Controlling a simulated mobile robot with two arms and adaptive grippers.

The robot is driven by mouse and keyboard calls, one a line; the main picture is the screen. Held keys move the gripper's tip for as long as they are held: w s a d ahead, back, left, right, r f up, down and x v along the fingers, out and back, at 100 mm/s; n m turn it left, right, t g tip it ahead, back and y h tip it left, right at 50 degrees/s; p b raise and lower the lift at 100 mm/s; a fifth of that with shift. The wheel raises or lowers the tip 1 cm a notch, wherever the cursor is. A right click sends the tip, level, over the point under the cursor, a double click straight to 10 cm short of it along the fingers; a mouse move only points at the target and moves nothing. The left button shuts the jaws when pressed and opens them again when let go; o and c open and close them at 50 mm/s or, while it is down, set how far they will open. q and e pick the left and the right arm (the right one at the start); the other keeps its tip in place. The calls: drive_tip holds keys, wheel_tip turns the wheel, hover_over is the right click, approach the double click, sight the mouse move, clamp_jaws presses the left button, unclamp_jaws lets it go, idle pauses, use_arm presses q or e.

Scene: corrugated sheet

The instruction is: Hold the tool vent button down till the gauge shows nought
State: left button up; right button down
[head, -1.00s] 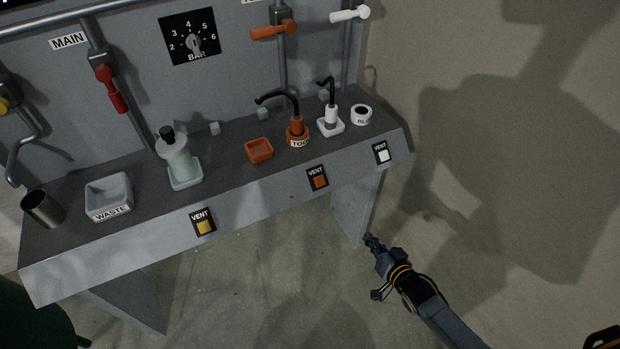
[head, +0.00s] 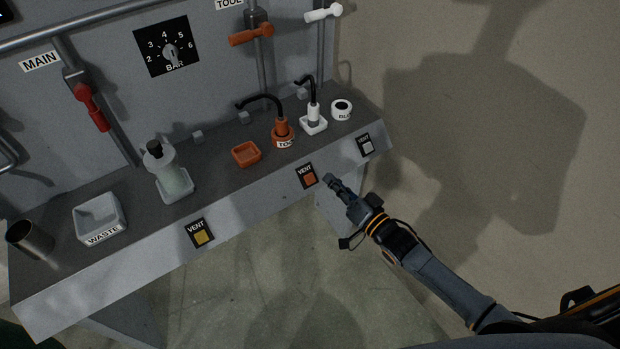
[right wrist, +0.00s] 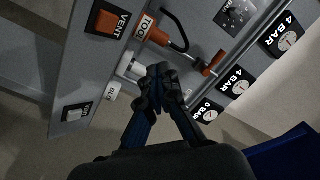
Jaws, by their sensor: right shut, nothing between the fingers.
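The tool vent button (head: 310,179) is an orange square on a black VENT plate on the sloping front of the grey bench, right of centre. It also shows in the right wrist view (right wrist: 107,24), at top left. My right gripper (head: 329,180) is shut and empty. Its tips appear just right of the button in the head view; I cannot tell the depth gap, and the button's face is uncovered. In the right wrist view, three gauges read 4 BAR (right wrist: 283,38), 4 BAR (right wrist: 237,82) and 0 BAR (right wrist: 208,112); their circuits are not legible. My left gripper is out of view.
A yellow vent button (head: 202,237) lies to the left and a white one (head: 366,145) to the right. The orange tool holder (head: 283,133), white holder (head: 313,122), orange tray (head: 246,153) and bottle (head: 168,172) stand on the bench. Floor in front is open.

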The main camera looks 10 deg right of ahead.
sight(310, 179)
drive_tip(key=shift+w+a+f+b, duration=0.35)
drive_tip(key=shift+w+f+b, duration=0.7)
drive_tip(key=shift+b, duration=0.3)
drive_tip(key=shift+w+a+f+b, duration=0.4)
drive_tip(key=shift+w+f+b, duration=0.6)
drive_tip(key=shift+b, duration=0.4)
drive_tip(key=shift+w+a+f+b, duration=0.35)
drive_tip(key=shift+w+f+b, duration=0.65)
drive_tip(key=shift+b, duration=0.35)
drive_tip(key=shift+s+f, duration=0.1)
drive_tip(key=shift+f, duration=0.15)
drive_tip(key=shift+w+a+f+b, duration=0.1)
drive_tip(key=shift+w+f+b, duration=0.05)
drive_tip(key=shift+w+b, duration=0.15)
drive_tip(key=shift+w+a+f+b, duration=0.1)
drive_tip(key=shift+w+f+b, duration=0.2)
drive_tip(key=shift+b, duration=0.1)
drive_tip(key=shift+s, duration=0.1)
idle(1.4)
drive_tip(key=shift+s+d+r+p, duration=0.2)
drive_tip(key=shift+s+r+p, duration=0.4)
drive_tip(key=shift+p, duration=0.3)
